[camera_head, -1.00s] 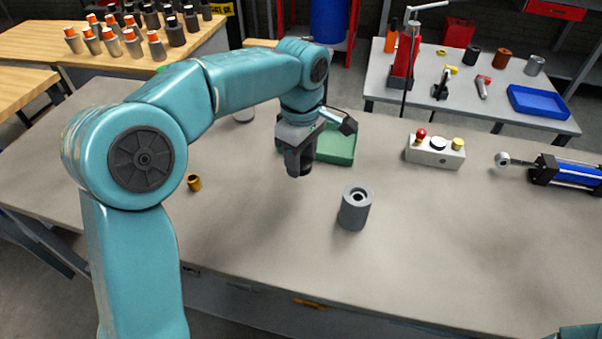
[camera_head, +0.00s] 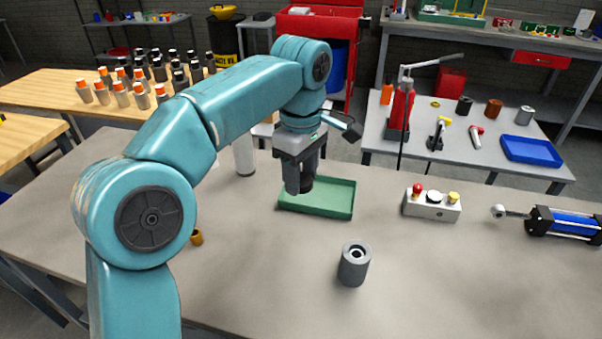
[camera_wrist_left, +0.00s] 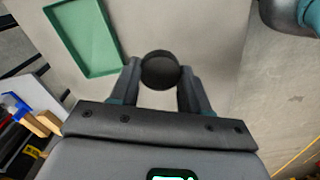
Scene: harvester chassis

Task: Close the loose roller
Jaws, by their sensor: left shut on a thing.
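A grey roller (camera_head: 354,266) stands upright on the bench, with a round hole in its top. My left gripper (camera_head: 300,188) is above the bench, left of and behind the roller, apart from it. It is shut on a dark round piece (camera_wrist_left: 160,70), which shows between the fingers in the left wrist view. In the head view the gripper overlaps the green tray (camera_head: 340,209); the tray also shows in the left wrist view (camera_wrist_left: 84,38). The underside of the held piece is hidden. My right gripper is not in view.
A small brass ring (camera_head: 197,237) lies by my left arm. A pale cylinder (camera_head: 244,160) stands behind that arm. A button box (camera_head: 432,204) and a blue cylinder with a rod (camera_head: 565,222) are to the right. The bench around the roller is clear.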

